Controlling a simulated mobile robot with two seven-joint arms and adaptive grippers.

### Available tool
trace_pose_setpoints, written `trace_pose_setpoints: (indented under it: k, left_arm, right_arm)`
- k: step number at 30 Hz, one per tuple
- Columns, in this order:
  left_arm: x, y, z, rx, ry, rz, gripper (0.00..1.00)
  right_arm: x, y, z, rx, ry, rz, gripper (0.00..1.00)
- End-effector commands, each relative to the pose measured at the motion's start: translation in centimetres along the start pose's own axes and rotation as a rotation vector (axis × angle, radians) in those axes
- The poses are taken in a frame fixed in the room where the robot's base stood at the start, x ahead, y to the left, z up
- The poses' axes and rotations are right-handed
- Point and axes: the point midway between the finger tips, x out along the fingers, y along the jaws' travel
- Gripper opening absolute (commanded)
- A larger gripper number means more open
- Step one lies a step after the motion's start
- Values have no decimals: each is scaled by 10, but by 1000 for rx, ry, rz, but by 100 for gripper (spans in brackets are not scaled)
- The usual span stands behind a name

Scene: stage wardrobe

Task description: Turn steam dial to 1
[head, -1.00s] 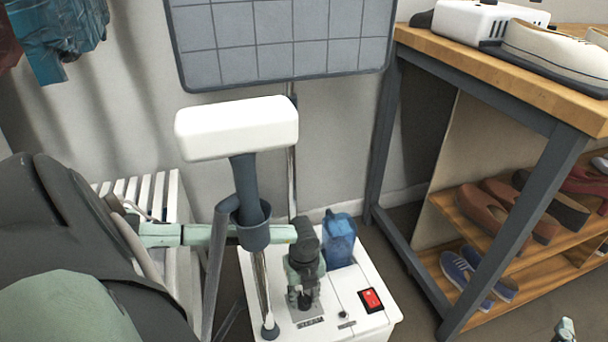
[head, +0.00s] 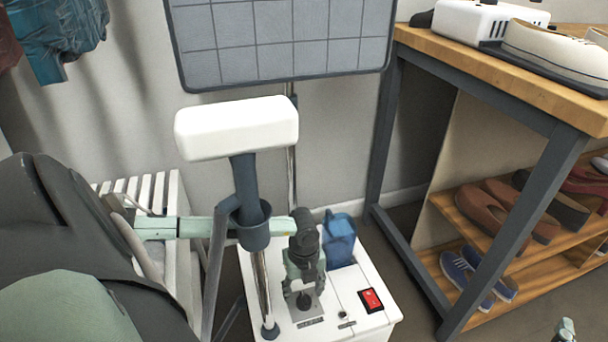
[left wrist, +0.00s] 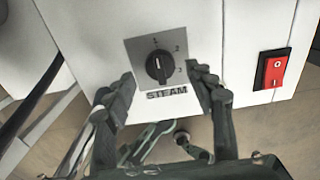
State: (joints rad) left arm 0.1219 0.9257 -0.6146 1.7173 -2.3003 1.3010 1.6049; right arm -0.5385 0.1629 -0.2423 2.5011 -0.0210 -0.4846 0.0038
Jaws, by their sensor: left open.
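The steam dial (left wrist: 159,66) is a black knob on a grey square plate marked 1, 2 and 3, above the word STEAM, on the white steamer base (head: 370,270). I cannot tell for sure which number its pointer faces. In the head view the dial (head: 304,300) shows just below my left gripper (head: 304,286). In the left wrist view my left gripper (left wrist: 163,92) is open, one finger on each side of the dial's plate, with nothing between them. A small greenish part at the lower right edge may be my right gripper (head: 565,331); its jaws cannot be made out.
A red switch (head: 371,300) and a blue water tank (head: 340,240) sit on the base. The white steamer head (head: 237,128) on its pole stands close to my left arm. A wooden-topped table (head: 500,60) and shoe shelves stand to the right.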

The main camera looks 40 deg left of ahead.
Motion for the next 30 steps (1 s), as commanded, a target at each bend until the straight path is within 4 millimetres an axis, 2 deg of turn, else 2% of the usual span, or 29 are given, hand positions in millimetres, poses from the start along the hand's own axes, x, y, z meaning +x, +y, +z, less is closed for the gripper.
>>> trace_pose_setpoints:
  k: [6, 13, 18, 30]
  left_arm:
    - [-49, -1, 1, 1, -3, -3, 55]
    - [-87, -1, 1, 0, -3, -3, 55]
    - [-97, 0, 0, 0, -2, 0, 55]
    - [-98, 0, 0, -1, -1, -1, 55]
  right_arm:
    - [0, 0, 0, 0, 1, 0, 63]
    - [0, 0, 0, 1, 0, 0, 63]
    - [0, 0, 0, 1, 0, 0, 63]
    - [0, 0, 0, 1, 1, -1, 63]
